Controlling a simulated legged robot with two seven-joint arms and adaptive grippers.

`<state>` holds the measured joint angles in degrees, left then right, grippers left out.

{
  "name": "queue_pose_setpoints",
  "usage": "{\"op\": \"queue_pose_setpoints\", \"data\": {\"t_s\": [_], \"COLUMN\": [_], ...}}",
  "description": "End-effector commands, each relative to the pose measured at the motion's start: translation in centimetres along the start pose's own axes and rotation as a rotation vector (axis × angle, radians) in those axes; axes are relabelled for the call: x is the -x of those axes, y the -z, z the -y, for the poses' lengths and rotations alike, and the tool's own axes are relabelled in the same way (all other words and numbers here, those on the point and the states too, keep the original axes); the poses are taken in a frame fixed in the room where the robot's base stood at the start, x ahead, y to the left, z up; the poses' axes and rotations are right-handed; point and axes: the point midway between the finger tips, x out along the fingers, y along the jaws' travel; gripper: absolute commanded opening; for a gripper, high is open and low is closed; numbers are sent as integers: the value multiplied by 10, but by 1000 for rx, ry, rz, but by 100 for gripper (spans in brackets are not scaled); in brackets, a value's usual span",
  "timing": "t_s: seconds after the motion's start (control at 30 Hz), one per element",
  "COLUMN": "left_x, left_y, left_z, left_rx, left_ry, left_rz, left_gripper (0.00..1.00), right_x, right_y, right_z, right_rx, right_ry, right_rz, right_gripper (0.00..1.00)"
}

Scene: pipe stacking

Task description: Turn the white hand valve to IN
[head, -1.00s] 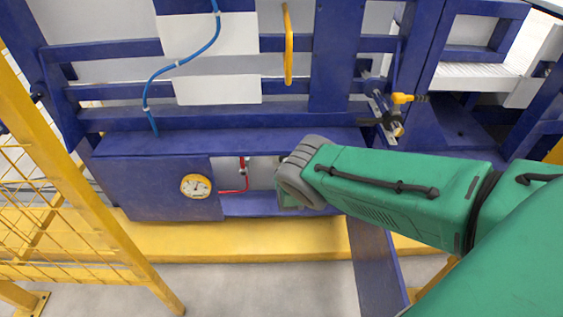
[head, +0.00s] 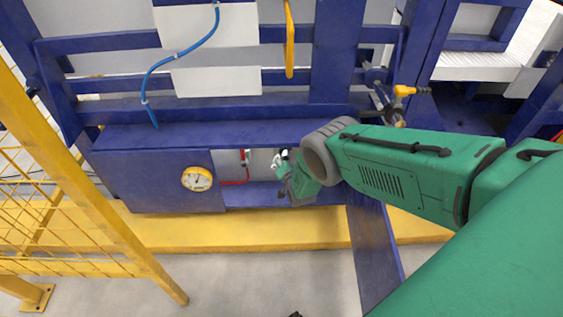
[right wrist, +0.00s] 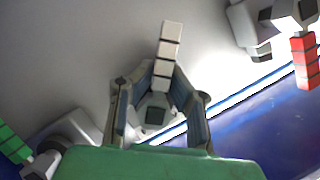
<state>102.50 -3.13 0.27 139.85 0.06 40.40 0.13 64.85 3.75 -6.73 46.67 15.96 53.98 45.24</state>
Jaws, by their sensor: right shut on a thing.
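The white hand valve (right wrist: 171,42) shows in the right wrist view as a ribbed white handle pointing up from a grey hub. My right gripper (right wrist: 160,100) has a finger on each side of the valve's lower part and is shut on it. In the head view my right gripper (head: 281,168) reaches into the recess of the blue panel, and a small white part of the valve (head: 276,160) shows beside its fingers. The IN marking cannot be made out. My left gripper is not in view.
A red-handled valve (right wrist: 305,62) is at the right and a green handle (right wrist: 12,145) at the left in the right wrist view. A round gauge (head: 197,179) and a red pipe (head: 236,183) are left of my gripper. A yellow fence (head: 90,190) stands at the left.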

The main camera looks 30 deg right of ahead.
Motion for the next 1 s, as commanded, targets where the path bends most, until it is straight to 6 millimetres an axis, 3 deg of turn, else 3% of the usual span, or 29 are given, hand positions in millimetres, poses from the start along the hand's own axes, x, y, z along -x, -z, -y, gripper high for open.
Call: {"op": "queue_pose_setpoints", "data": {"t_s": [0.43, 0.5, 0.53, 1.0], "left_x": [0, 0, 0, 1], "left_y": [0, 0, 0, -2], "left_z": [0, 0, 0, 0], "left_rx": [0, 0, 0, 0], "left_ry": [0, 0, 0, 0], "left_rz": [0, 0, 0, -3], "left_gripper": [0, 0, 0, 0], "right_x": [3, 3, 3, 8], "right_y": [-4, -4, -4, -1], "right_z": [-3, -4, -3, -2], "right_rx": [-10, -10, -10, -10], "right_ry": [-3, -3, -3, -1], "right_rz": [7, 7, 7, 3], "right_gripper": [0, 28, 34, 34]}}
